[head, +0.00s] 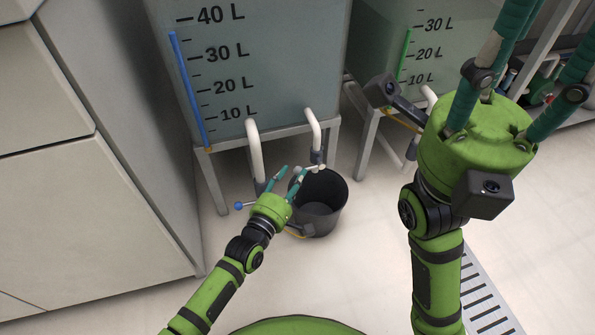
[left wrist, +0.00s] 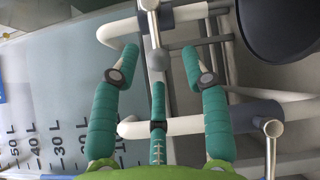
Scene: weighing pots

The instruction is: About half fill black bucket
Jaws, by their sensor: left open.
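The black bucket (head: 329,222) stands upright on the floor below the front of the left tank (head: 265,65). Its inside is dark, so I cannot tell whether it holds liquid. A white pipe (head: 313,127) bends down from the tank to a grey valve end above the bucket. My left gripper (head: 292,178) is open beside the bucket's left rim, near this valve.
A second white pipe (head: 254,145) with a blue knob (head: 238,206) lies left of my left gripper. The left tank has a blue level bar (head: 188,90). Another tank (head: 385,50) with a green bar is behind. A cabinet (head: 95,200) bounds the left. A floor grate (head: 480,295) lies right.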

